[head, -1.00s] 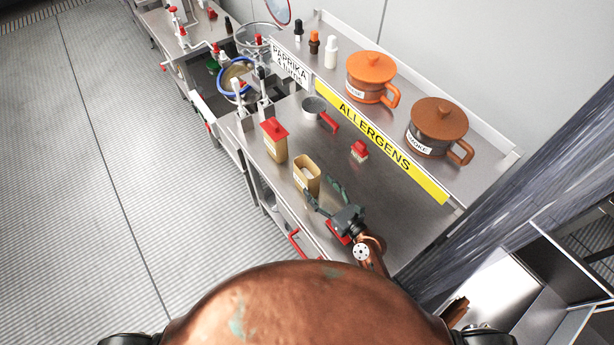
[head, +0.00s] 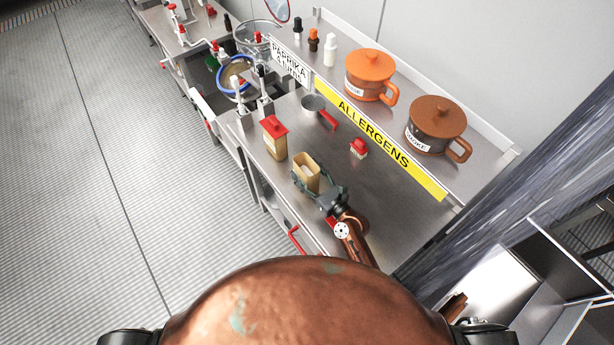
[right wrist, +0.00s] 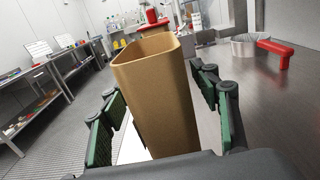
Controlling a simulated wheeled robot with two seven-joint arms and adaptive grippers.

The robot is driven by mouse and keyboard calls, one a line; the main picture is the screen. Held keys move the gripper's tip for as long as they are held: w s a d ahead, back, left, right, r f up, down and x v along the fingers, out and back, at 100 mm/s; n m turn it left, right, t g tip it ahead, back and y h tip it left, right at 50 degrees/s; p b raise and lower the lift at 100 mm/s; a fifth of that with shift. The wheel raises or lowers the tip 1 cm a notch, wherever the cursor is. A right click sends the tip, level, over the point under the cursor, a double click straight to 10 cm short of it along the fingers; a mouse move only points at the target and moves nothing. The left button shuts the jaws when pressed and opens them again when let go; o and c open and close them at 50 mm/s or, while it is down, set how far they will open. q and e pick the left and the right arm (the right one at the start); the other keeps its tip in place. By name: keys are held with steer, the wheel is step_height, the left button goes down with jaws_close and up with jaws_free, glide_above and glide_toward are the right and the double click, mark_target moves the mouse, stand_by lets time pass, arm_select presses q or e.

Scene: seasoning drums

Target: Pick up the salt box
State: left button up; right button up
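An open-topped tan box (head: 306,178) stands upright on the steel table; its label is too small to read, so I cannot tell if it is the salt box. It also fills the middle of the right wrist view (right wrist: 158,95). My right gripper (head: 309,184) is open, with one finger on either side of this box. In the right wrist view the green finger pads (right wrist: 165,125) stand apart from its walls. A similar tan box with a red lid (head: 274,138) stands behind it, to the left in the head view. My left gripper is not in view.
A small red-topped container (head: 359,149) and a metal scoop with a red handle (head: 318,110) are on the table. The raised shelf holds an orange pot (head: 369,75) and a brown pot (head: 437,125). The table's right part is clear.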

steer(key=c, duration=1.4)
steer(key=shift+w+r, duration=0.1)
steer(key=shift+c, duration=0.2)
steer(key=shift+r, duration=0.1)
